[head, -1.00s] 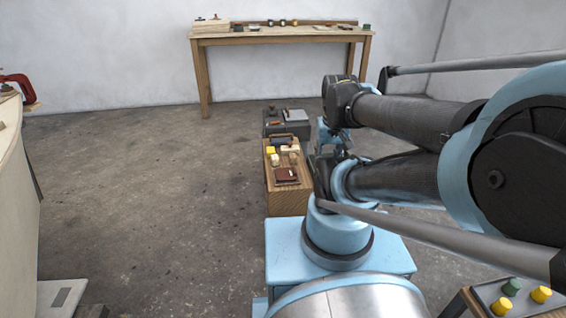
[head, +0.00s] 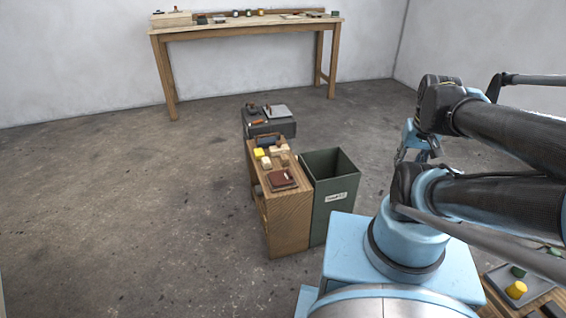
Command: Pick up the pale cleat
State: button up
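Small pale wooden pieces (head: 277,150) sit on top of the low wooden cabinet (head: 290,228), near a yellow block (head: 259,153). One of them may be the pale cleat, but they are too small to tell which. My gripper (head: 402,156) is at the end of my folded arm, to the right of the cabinet and apart from it. Its fingers are small and partly hidden by my arm, so I cannot tell whether it is open or holds anything.
A dark red object (head: 282,180) lies at the cabinet's front. An open green bin (head: 334,200) stands at its right, a dark grey case (head: 270,127) behind. A long workbench (head: 245,28) is at the back wall. The floor at left is clear.

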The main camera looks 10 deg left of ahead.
aim_at(266, 164)
jog(key=k, duration=1.15)
jog(key=u, duration=0.5)
jog(key=i, duration=1.05)
